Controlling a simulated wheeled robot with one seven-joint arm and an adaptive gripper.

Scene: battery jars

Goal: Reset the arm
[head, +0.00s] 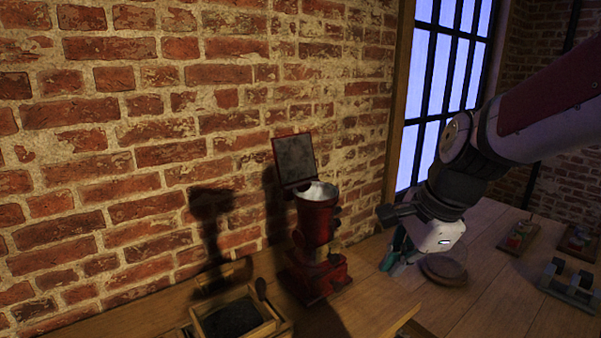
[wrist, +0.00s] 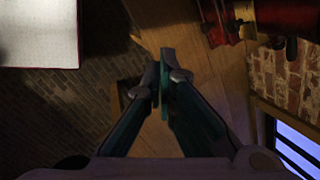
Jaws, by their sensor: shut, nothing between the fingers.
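My gripper (head: 394,256) hangs from my arm on the right side of the head view, above the wooden table (head: 375,308). It points downward. In the wrist view my gripper (wrist: 160,82) has its two teal fingers together at the tips, with nothing between them. The part of the table under the fingers is partly hidden by my gripper and arm.
A red machine (head: 318,235) with an open lid stands left of my gripper, near the brick wall (head: 130,130). A wooden box (head: 270,326) of dark material is at the front. A round disc (head: 443,270) and metal blocks (head: 572,285) lie to the right.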

